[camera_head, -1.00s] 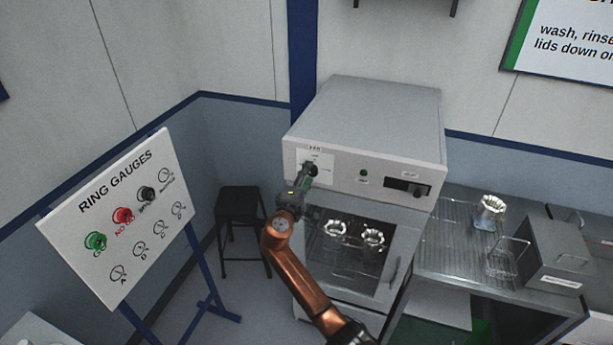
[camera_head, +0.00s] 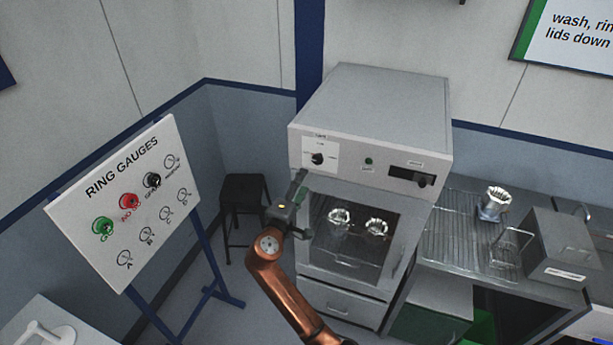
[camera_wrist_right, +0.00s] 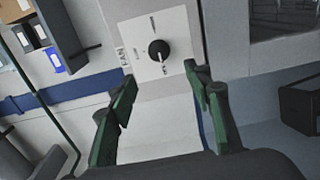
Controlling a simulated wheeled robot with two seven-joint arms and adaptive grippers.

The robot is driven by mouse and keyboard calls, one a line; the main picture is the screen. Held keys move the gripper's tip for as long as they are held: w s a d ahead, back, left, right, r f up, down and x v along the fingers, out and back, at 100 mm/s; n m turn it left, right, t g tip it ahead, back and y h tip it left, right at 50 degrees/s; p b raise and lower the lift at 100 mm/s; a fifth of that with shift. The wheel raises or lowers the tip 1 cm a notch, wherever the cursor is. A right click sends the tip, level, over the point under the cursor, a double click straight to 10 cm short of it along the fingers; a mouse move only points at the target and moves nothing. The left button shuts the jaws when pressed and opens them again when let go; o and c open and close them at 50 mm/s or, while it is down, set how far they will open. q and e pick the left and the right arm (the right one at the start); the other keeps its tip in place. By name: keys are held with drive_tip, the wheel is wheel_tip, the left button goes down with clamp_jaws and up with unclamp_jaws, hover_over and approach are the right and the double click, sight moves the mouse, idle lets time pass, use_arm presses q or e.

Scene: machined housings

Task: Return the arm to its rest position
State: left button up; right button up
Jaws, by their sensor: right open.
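My right gripper (camera_head: 297,190) is open and empty in front of the upper left of the washing cabinet (camera_head: 375,105). In the right wrist view its two green-padded fingers (camera_wrist_right: 158,100) stand apart with nothing between them. A black knob (camera_head: 317,158) on a white plate sits just above the gripper in the head view. The knob also shows beyond the fingertips in the right wrist view (camera_wrist_right: 158,49), apart from them. My copper-coloured right arm reaches up from the bottom of the head view. My left gripper is not in view.
The cabinet's glass door (camera_head: 350,240) is shut, with two fluted metal parts (camera_head: 339,220) behind it. A ring gauge board (camera_head: 120,200) stands left, a black stool (camera_head: 243,195) behind. On the right bench are another metal part (camera_head: 494,203) and a grey box (camera_head: 563,245).

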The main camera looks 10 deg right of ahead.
drive_tip(key=shift+s+a, duration=0.2)
drive_tip(key=shift+s, duration=0.2)
